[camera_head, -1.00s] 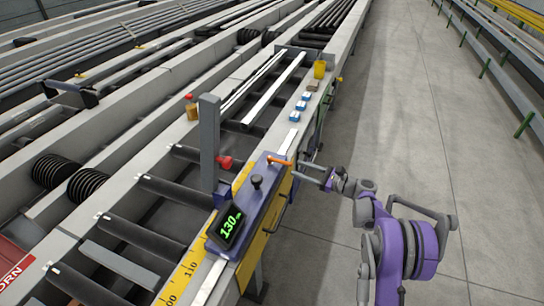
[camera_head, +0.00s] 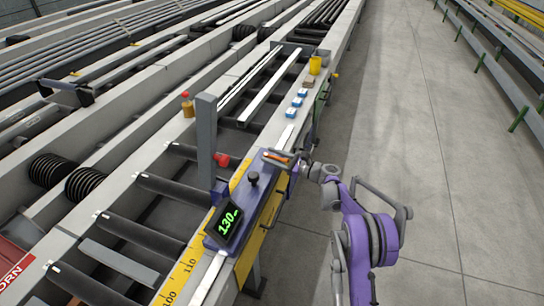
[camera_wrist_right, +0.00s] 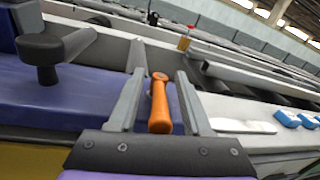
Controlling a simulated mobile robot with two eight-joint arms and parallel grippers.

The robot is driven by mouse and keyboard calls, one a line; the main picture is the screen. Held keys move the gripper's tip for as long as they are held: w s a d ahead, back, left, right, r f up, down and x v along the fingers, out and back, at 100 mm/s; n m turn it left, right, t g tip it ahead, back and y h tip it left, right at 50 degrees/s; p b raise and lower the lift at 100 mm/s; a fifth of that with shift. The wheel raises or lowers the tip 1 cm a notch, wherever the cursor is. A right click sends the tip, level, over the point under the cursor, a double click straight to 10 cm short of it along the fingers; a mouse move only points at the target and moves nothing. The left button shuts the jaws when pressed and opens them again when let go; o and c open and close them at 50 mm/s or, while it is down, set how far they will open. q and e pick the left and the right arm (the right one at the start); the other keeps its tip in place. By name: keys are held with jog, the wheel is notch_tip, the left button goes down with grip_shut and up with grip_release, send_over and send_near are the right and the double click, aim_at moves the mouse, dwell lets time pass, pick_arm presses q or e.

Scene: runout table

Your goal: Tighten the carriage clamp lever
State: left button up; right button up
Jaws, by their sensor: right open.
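The orange clamp lever (camera_head: 279,153) sticks out at the far end of the blue-purple carriage (camera_head: 243,200). In the right wrist view the lever (camera_wrist_right: 159,105) lies between the two grey fingers of my right gripper (camera_wrist_right: 160,70), its free end toward the palm. The fingers are spread, with visible gaps to the lever on both sides. In the head view my right gripper (camera_head: 291,158) is at the lever and partly covers it. My left gripper is not in view.
The carriage bears a display (camera_head: 227,219) reading 130 and a black knob (camera_head: 253,179). A grey post (camera_head: 206,140) with a red knob (camera_head: 221,160) stands beside it. Small blue-white boxes (camera_head: 297,102) and a yellow cup (camera_head: 315,66) stand along the rail. The floor at right is clear.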

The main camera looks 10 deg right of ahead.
grip_shut()
dwell(1.4)
